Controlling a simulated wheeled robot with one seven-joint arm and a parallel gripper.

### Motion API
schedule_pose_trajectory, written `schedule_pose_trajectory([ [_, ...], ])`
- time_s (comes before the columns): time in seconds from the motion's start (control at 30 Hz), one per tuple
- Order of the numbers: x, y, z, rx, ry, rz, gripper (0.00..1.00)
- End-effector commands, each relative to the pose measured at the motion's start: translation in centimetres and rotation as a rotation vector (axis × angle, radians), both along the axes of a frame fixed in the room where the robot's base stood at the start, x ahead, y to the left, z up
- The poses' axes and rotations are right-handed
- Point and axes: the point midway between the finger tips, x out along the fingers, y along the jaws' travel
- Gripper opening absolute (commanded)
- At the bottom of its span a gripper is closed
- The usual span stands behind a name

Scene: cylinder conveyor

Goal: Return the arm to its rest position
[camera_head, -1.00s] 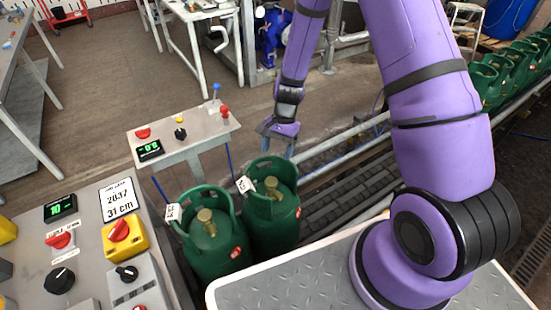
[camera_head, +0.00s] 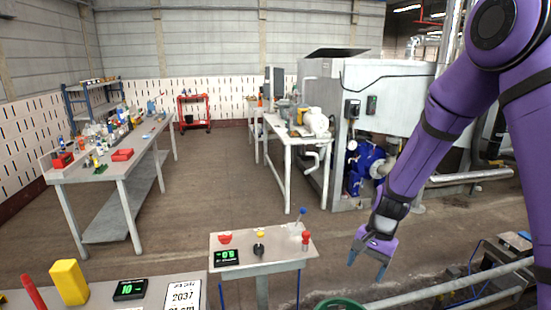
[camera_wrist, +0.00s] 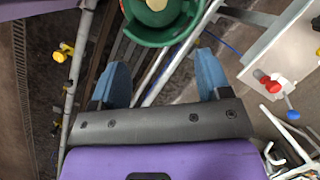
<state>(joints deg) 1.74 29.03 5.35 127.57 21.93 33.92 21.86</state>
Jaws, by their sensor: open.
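My purple arm reaches down along the right side of the head view. My gripper (camera_head: 367,256) hangs at its end with blue fingers, open and empty, to the right of a small control panel (camera_head: 262,250). In the wrist view my gripper (camera_wrist: 158,82) shows its two blue fingers wide apart with nothing held. A green cylinder (camera_wrist: 160,35) stands beyond the fingertips in the wrist view, apart from them. Only the top rim of a green cylinder (camera_head: 342,304) shows at the bottom edge of the head view.
A metal rail (camera_head: 465,283) runs at the lower right, near my gripper. The control panel has red and blue levers. A near console (camera_head: 150,297) fills the lower left. Workbenches (camera_head: 135,158) stand farther back. The brown floor between them is clear.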

Motion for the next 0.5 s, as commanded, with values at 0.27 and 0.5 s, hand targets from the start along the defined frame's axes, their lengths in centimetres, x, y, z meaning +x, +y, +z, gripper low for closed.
schedule_pose_trajectory([
  [0.27,-1.9,-1.2,9.5,-0.030,-0.154,0.138,0.71],
  [0.5,-4.9,-2.2,16.3,-0.070,-0.275,0.251,0.71],
])
